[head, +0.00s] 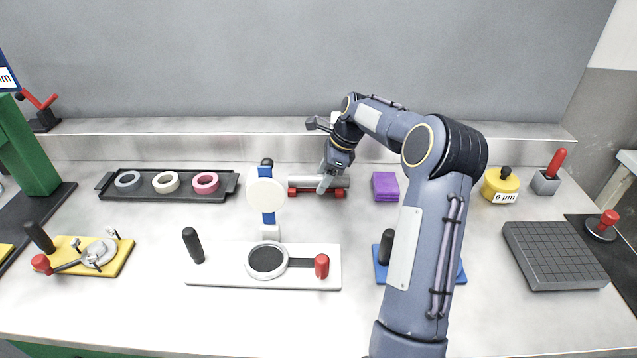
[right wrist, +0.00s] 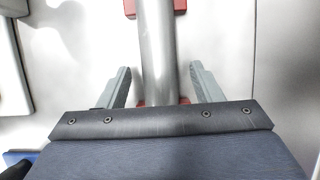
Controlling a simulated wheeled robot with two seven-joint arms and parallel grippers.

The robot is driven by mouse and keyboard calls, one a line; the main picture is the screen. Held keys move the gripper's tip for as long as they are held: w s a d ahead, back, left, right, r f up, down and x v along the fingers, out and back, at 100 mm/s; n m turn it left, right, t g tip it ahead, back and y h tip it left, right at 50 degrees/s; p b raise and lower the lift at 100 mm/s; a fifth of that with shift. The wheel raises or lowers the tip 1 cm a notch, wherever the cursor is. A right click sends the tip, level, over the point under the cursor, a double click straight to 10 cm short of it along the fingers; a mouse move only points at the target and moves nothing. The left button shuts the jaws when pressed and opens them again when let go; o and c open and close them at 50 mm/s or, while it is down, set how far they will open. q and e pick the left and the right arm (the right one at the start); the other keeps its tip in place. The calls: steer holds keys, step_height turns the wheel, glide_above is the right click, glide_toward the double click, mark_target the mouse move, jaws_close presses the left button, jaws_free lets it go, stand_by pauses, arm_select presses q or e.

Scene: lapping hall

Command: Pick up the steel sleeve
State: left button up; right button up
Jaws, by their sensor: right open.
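The steel sleeve (head: 305,182) is a plain grey metal tube lying level on red supports (head: 309,192) toward the back middle of the bench. In the right wrist view the sleeve (right wrist: 158,55) runs up the picture between the two fingers, with a red support (right wrist: 152,6) at its far end. My right gripper (head: 327,183) is over the sleeve in the head view. In the wrist view the right gripper (right wrist: 162,86) is open, one finger on each side of the sleeve, with a gap on both sides. My left gripper is not in view.
A black tray (head: 165,195) with several tape rings lies to the left. A white post with a blue stem (head: 268,205) stands left of the sleeve. A purple block (head: 385,187) lies to the right. A white plate fixture (head: 215,275) is in front. The back wall is close behind.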

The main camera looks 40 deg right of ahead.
steer(key=shift+f, duration=0.15)
steer(key=c, duration=1.2)
